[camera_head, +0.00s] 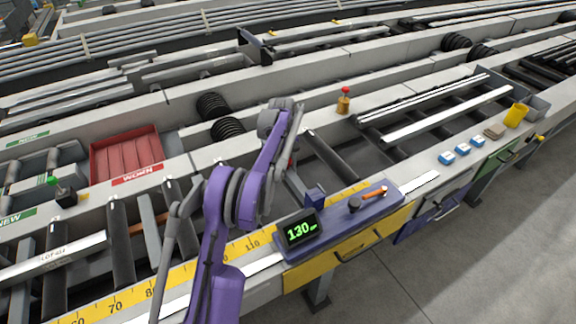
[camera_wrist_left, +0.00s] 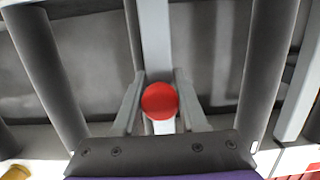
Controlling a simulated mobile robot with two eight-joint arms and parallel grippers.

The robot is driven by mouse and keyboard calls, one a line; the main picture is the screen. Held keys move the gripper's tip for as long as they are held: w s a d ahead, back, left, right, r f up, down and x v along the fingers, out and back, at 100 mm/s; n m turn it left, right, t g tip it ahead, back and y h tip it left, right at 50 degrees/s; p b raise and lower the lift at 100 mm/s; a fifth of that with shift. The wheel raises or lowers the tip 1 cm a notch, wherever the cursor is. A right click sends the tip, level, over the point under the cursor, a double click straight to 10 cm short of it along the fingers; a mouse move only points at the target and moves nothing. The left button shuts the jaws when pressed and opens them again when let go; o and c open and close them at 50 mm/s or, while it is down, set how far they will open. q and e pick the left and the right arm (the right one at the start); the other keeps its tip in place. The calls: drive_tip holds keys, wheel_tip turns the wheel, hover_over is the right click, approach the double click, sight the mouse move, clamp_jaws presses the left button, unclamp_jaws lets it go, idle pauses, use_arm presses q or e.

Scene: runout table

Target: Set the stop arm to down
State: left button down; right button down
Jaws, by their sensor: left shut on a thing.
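The stop arm (camera_head: 299,184) is a grey bar beside a small blue-purple block on the near rail of the runout table. Its red round knob (camera_wrist_left: 160,100) sits between the fingers of my left gripper (camera_wrist_left: 161,106) in the left wrist view. The gripper is shut on the knob. In the head view only a bit of red shows beside my left gripper (camera_head: 288,160), which hides most of the knob. The stop arm's exact tilt is hard to tell. My right gripper is not in view.
A purple console (camera_head: 343,222) with a green display (camera_head: 300,230) reading 130 stands on the near rail. A yellow scale (camera_head: 180,275) runs along that edge. A red tray (camera_head: 126,155) lies behind my arm. Rollers (camera_head: 331,156) lie beside the stop arm.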

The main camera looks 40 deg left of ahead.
use_arm(q)
drive_tip(key=shift+d+f, duration=0.1)
drive_tip(key=shift+f, duration=0.15)
drive_tip(key=shift+c, duration=2.4)
unclamp_jaws()
drive_tip(key=shift+r, duration=0.1)
drive_tip(key=r, duration=0.3)
drive_tip(key=a+r, duration=0.1)
drive_tip(key=r, duration=0.3)
drive_tip(key=a+r+p, duration=0.1)
drive_tip(key=r, duration=0.2)
drive_tip(key=shift+w+r, duration=0.25)
drive_tip(key=shift+w, duration=0.1)
